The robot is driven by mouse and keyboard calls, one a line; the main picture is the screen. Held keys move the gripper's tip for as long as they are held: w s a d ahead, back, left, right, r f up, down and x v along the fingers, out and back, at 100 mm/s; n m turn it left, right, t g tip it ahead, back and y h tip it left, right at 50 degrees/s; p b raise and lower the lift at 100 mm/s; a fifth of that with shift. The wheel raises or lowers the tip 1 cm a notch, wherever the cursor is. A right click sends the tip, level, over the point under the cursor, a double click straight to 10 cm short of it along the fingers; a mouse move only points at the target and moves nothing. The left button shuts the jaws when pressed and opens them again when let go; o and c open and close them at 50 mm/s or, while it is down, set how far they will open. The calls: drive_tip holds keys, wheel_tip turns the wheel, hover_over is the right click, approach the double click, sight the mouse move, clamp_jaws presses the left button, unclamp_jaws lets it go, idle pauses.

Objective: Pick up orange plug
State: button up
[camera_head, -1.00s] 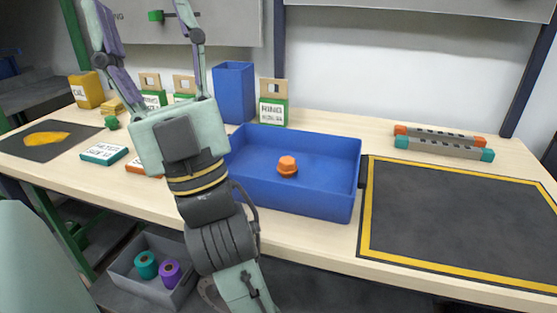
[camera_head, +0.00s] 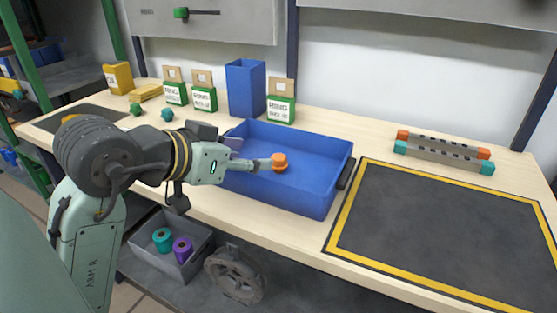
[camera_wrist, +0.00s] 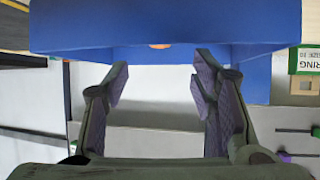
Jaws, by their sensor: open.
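The orange plug (camera_head: 279,161) is in the blue bin (camera_head: 331,203) on the table. In the wrist view, only a sliver of orange (camera_wrist: 160,46) shows at the edge of the blue surface; the rest of the plug is hidden. My gripper (camera_head: 252,156) reaches in over the bin's left side, its fingers pointing right towards the plug. In the head view one fingertip appears close to the plug's left side; I cannot tell whether they touch. The wrist view shows the two fingers (camera_wrist: 160,82) spread apart with nothing between them.
The bin's walls stand around the plug. Behind it are a tall blue container (camera_head: 245,88) and a green ring box (camera_head: 281,110). A dark mat with a yellow border (camera_head: 430,235) lies to the right, with grey bars (camera_head: 440,155) behind it. A grey crate (camera_head: 171,250) with spools sits below.

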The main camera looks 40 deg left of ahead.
sight(276, 159)
drive_tip(key=p+x, duration=0.1)
drive_tip(key=x, duration=0.8)
drive_tip(key=shift+w+f+p, duration=0.15)
drive_tip(key=shift+f+p, duration=0.05)
drive_tip(key=shift+p, duration=0.1)
drive_tip(key=c, duration=1)
